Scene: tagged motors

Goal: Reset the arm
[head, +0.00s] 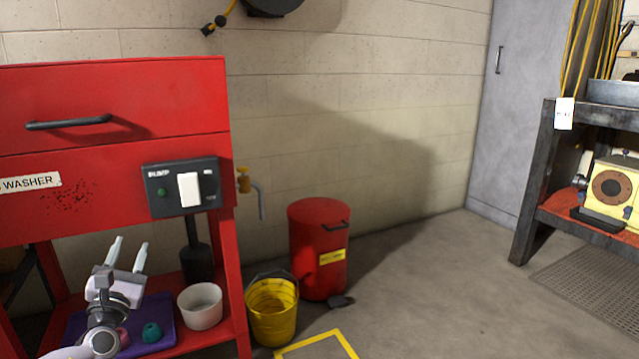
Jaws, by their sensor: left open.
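My left gripper (128,254) shows at the lower left in the head view, with its two fingers pointing up and spread apart. Nothing is between the fingers. It is in front of the lower shelf of the red parts washer (110,105). My left arm comes in from the bottom left corner. My right gripper is not in view.
A purple mat (75,325) with a teal object (152,332) and a pink one lies on the washer shelf beside a white bowl (200,305). A yellow bucket (272,310) and red bin (318,248) stand right.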

